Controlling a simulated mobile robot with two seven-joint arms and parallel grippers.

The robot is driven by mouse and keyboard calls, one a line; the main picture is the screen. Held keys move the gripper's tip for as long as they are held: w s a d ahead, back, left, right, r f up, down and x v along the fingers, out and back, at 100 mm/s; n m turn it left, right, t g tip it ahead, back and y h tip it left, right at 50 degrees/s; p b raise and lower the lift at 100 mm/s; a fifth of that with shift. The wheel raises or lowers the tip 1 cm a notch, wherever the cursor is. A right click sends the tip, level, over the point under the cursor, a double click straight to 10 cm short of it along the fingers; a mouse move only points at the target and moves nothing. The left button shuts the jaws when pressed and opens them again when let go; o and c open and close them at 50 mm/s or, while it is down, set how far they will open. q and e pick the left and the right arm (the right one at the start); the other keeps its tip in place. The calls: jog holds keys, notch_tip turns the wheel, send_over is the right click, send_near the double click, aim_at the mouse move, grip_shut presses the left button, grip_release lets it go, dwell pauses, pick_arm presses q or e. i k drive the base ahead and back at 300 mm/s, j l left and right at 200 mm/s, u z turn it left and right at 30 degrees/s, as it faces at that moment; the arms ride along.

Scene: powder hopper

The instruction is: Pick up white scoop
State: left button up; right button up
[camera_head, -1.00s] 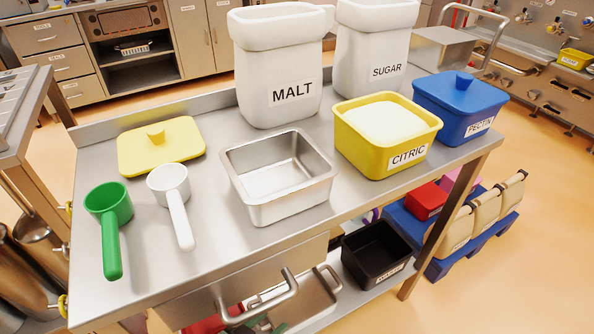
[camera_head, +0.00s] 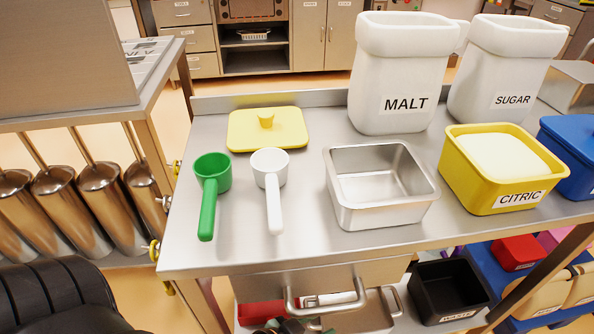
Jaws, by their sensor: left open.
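The white scoop (camera_head: 270,172) rests on the steel table with its cup at the back and its handle toward the front. A green scoop (camera_head: 211,180) lies just left of it, a small gap apart. My right gripper is not in view.
A yellow lid (camera_head: 267,135) lies behind the scoops. An empty steel pan (camera_head: 383,217) stands to their right. Beyond it are a yellow CITRIC bin (camera_head: 478,180), a blue bin (camera_head: 572,160), and MALT (camera_head: 402,75) and SUGAR (camera_head: 505,70) containers. The tabletop before the scoops is clear.

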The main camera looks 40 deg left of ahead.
aim_at(270, 165)
jog(key=u, duration=0.45)
jog(key=l+u, duration=0.15)
jog(key=u, duration=0.8)
jog(key=k+j+z, duration=0.1)
jog(key=j, duration=0.15)
jog(key=k+j+z, duration=0.15)
jog(key=i+j, duration=0.05)
jog(key=j, duration=0.05)
